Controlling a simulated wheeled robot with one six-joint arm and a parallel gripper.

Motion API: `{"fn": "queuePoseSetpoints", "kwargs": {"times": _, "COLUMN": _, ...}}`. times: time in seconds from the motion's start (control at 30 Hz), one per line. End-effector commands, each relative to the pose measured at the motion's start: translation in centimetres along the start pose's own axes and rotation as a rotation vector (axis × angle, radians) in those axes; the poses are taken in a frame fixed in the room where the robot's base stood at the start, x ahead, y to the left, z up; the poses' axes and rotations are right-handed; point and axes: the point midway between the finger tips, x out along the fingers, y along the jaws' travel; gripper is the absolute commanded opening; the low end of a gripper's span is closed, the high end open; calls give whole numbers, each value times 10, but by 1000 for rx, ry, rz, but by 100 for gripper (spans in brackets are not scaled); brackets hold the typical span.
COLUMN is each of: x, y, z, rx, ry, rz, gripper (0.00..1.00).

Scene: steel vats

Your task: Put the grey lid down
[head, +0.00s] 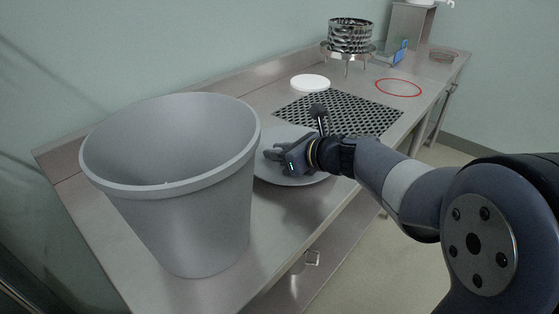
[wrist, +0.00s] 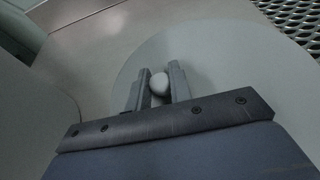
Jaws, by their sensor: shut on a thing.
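In the wrist view the two fingers (wrist: 159,80) stand on either side of the round knob (wrist: 159,84), with the lid's disc (wrist: 215,55) spreading beneath. The front of the disc is hidden by my gripper in that view.
A large open grey vat (head: 195,215) stands close left of the lid on the steel bench (head: 290,222). A black perforated mat (head: 365,113) lies behind right. Further back are a white disc (head: 310,82), a red ring (head: 398,88) and a steel basket on a stand (head: 349,38).

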Motion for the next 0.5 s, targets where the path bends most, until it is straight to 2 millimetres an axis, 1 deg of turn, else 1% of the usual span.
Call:
{"fn": "queuePoseSetpoints", "kwargs": {"times": 0.03, "x": 4, "y": 0, "z": -10, "rx": 2, "ry": 2, "rz": 0, "gripper": 0}}
{"fn": "queuePoseSetpoints", "kwargs": {"times": 0.1, "x": 6, "y": 0, "z": -14, "rx": 1, "ry": 0, "rz": 0, "gripper": 0}}
{"fn": "queuePoseSetpoints", "kwargs": {"times": 0.37, "x": 6, "y": 0, "z": -14, "rx": -1, "ry": -1, "rz": -1, "gripper": 0}}
{"fn": "queuePoseSetpoints", "kwargs": {"times": 0.5, "x": 7, "y": 0, "z": -18, "rx": 0, "ry": 0, "rz": -1, "gripper": 0}}
